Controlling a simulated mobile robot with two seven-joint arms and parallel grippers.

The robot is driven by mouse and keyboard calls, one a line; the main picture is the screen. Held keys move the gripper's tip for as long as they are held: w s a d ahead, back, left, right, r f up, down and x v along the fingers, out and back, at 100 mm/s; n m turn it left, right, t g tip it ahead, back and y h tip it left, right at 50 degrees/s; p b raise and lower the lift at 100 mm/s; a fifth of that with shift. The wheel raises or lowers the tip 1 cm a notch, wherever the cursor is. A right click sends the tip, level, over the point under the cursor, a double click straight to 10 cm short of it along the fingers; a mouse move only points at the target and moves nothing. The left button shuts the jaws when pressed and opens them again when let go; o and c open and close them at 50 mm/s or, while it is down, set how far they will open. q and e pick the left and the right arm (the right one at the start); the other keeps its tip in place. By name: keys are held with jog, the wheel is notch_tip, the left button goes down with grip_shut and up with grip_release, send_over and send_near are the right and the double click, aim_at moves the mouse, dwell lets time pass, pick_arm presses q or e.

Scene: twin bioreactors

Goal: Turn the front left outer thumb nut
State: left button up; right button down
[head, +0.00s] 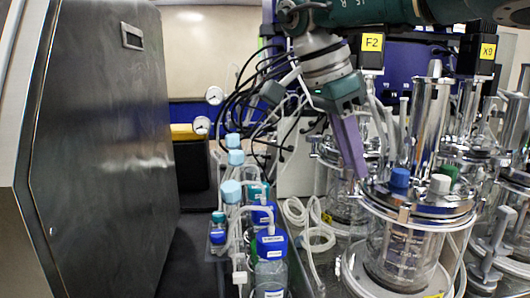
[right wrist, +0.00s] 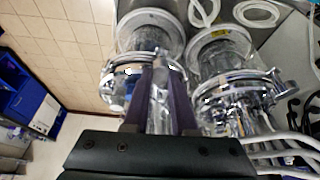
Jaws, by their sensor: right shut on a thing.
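The front glass vessel (head: 405,250) stands right of centre in the head view, with a metal lid (head: 420,203) and blue, white and green caps. My right gripper (head: 359,176) reaches down from above, its purple fingers at the left edge of this lid. In the right wrist view my right gripper (right wrist: 163,70) has its fingertips at the metal rim of the left vessel (right wrist: 150,28). It is shut on a small part at the rim, taken to be the thumb nut; the fingers hide most of it. My left gripper is not in view.
Other vessels stand close by, one behind (head: 330,185) and several at right. A large dark cabinet (head: 100,150) fills the left side. Black cables hang behind my arm.

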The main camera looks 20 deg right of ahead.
jog(key=c, duration=0.7)
grip_release()
jog(key=shift+r, duration=0.1)
jog(key=shift+p+v, duration=4.6)
jog(key=shift+v, duration=0.35)
